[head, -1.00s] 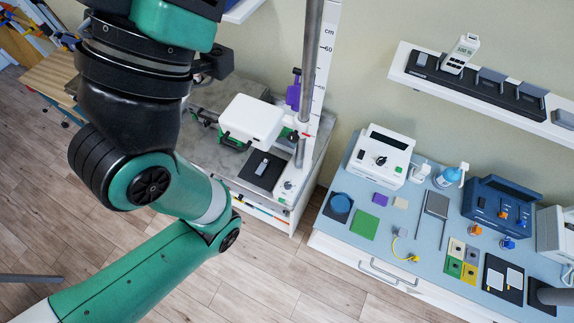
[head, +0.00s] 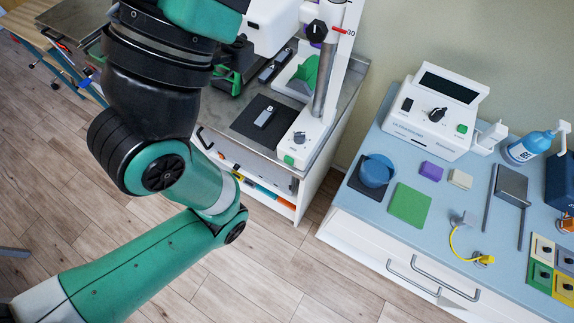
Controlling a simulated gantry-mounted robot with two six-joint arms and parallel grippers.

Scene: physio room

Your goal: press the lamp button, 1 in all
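A white stand base (head: 300,142) with a grey pole sits at the front right corner of the grey cabinet top. I cannot tell for sure that this is the lamp button. A white housing (head: 275,25), perhaps the lamp head, shows at the top edge, partly cut off and hidden by my arm. No gripper touches the green button.
A black pad (head: 260,125) with a small grey device lies left of the base. A separate blue-topped cabinet (head: 340,200) at right holds a white console (head: 435,112), a blue round item (head: 376,171), a green pad (head: 410,204) and a spray bottle (head: 530,147). Wood floor lies open between and before the cabinets.

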